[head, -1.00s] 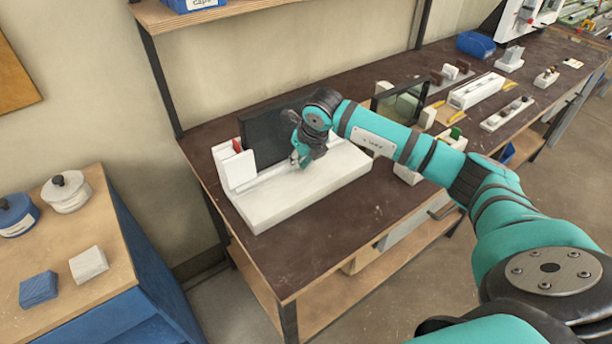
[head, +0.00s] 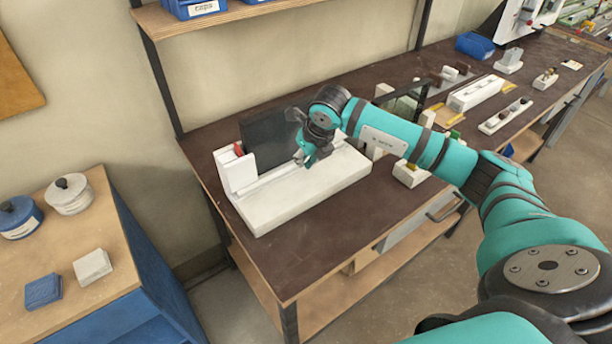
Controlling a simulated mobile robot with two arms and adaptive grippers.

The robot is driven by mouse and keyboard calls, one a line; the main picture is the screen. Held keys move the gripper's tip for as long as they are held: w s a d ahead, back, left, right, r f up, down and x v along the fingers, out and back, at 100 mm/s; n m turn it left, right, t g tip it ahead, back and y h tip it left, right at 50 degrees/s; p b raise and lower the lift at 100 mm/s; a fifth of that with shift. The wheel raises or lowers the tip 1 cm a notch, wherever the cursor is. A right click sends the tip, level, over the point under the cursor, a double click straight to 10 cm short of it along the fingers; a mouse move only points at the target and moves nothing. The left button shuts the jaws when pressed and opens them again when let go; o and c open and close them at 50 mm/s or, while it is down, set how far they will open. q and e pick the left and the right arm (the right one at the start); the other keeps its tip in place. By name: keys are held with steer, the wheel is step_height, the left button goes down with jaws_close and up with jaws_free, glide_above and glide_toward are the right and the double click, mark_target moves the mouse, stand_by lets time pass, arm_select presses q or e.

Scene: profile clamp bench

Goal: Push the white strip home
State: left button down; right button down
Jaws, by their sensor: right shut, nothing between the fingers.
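A long white clamp block (head: 310,192) lies on the dark bench top, with an upright white end piece (head: 236,168) at its left end. A small red part (head: 239,149) shows at the top of that end piece. A dark upright plate (head: 272,138) stands behind the block. A pale strip (head: 268,183) seems to run along the groove of the block; I cannot clearly tell it from the block. My right gripper (head: 308,158) is shut and empty, above the block's right half. It hides part of the groove. My left gripper is not in view.
Further right on the bench (head: 300,255) stand a dark-framed panel (head: 402,103), a white slotted block (head: 476,93) and a blue bin (head: 474,45). A side cabinet at left holds two lidded pots (head: 67,194) and two small blocks (head: 92,265). The bench front is clear.

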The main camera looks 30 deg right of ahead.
step_height(320, 180, up, 5)
steer(key=shift+r+p, duration=0.15)
steer(key=shift+p, duration=1.1)
